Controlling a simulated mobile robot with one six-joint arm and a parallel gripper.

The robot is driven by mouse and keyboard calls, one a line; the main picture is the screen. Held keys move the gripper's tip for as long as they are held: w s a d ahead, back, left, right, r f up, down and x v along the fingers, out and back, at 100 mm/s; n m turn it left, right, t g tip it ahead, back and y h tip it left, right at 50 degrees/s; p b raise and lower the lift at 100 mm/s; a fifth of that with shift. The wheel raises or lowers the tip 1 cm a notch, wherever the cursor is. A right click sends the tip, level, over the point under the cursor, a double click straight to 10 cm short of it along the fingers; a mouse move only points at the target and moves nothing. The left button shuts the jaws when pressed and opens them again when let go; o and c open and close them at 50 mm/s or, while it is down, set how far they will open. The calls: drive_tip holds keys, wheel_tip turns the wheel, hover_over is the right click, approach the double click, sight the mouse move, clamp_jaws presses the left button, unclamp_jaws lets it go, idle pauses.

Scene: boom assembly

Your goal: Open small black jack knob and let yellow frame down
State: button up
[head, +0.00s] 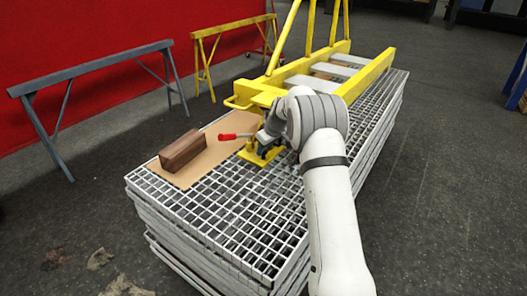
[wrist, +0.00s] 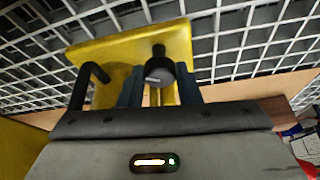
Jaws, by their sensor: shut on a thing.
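The yellow frame (head: 368,76) with pale cross slats lies over the stacked gratings, its near end above the yellow jack (head: 247,154). The jack's yellow base plate (head: 272,154) rests on the grating, and also shows in the wrist view (wrist: 110,56). My gripper (head: 266,140) is at the jack under the frame's near end, partly hidden by my arm in the head view. In the wrist view, my gripper's dark fingers (wrist: 159,88) stand on both sides of the small black knob (wrist: 159,73) and are shut on it. A bent black rod (wrist: 86,84) is left of the fingers.
A red handle (head: 228,136) sticks out left of the jack. A brown wooden block (head: 182,151) lies on a brown board (head: 215,150) on the gratings (head: 225,215). Grey (head: 95,70) and yellow (head: 232,30) trestles stand behind.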

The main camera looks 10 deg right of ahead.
drive_tip(key=shift+w+d+n+g+y+b, duration=0.15)
drive_tip(key=shift+n+g+y+b, duration=0.25)
drive_tip(key=shift+n, duration=1.2)
drive_tip(key=o, duration=0.9)
drive_tip(key=shift+o, duration=0.2)
drive_tip(key=p+v, duration=0.1)
drive_tip(key=v, duration=0.6)
drive_tip(key=shift+r+p, duration=0.35)
drive_tip(key=shift+d, duration=0.1)
